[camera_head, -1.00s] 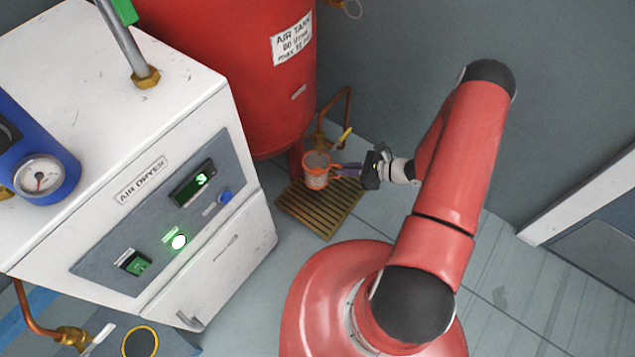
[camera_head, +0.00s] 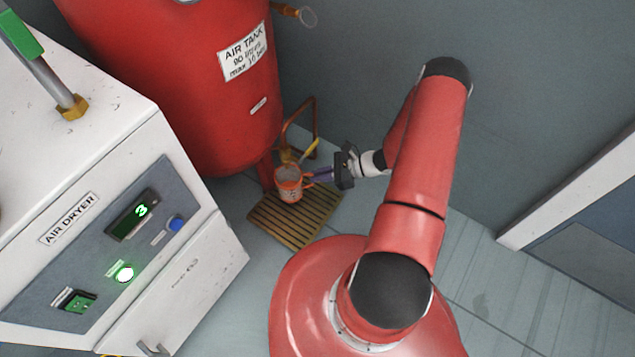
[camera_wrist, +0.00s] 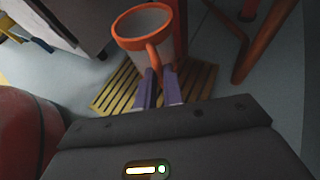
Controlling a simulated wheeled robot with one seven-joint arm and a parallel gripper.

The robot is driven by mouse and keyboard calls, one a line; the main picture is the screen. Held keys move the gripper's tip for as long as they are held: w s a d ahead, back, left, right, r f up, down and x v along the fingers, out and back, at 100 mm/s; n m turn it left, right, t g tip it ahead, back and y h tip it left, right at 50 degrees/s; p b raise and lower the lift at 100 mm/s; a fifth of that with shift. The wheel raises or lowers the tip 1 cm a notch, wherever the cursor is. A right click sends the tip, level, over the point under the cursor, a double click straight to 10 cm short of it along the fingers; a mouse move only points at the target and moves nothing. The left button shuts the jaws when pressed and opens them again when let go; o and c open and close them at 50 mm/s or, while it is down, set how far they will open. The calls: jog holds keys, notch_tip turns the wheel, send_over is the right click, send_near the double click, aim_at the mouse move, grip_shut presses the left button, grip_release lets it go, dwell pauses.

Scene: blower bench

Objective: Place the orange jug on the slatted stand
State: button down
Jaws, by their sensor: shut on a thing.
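The orange jug (camera_head: 289,186) is upright, with its handle toward my gripper. In the wrist view the jug (camera_wrist: 137,41) has an orange rim and a pale grey inside. My gripper (camera_head: 312,177) is shut on the jug's handle; its purple fingers (camera_wrist: 159,84) sit either side of it. The slatted stand (camera_head: 318,212) is a low brass-coloured grating on the floor. The jug appears over the stand's far part in the head view. I cannot tell whether the jug's base touches the slats. The stand (camera_wrist: 120,92) also shows below the jug in the wrist view.
A red air tank (camera_head: 175,90) stands behind the stand, with a copper pipe and yellow-handled valve (camera_head: 309,151) close to the jug. The white air dryer (camera_head: 215,270) is at left. Bare floor (camera_head: 480,290) lies to the right.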

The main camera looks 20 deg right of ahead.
jog(key=shift+f, duration=1.7)
jog(key=shift+f+b, duration=0.2)
jog(key=shift+b, duration=0.25)
jog(key=c, duration=1.5)
grip_release()
jog(key=shift+r, duration=0.1)
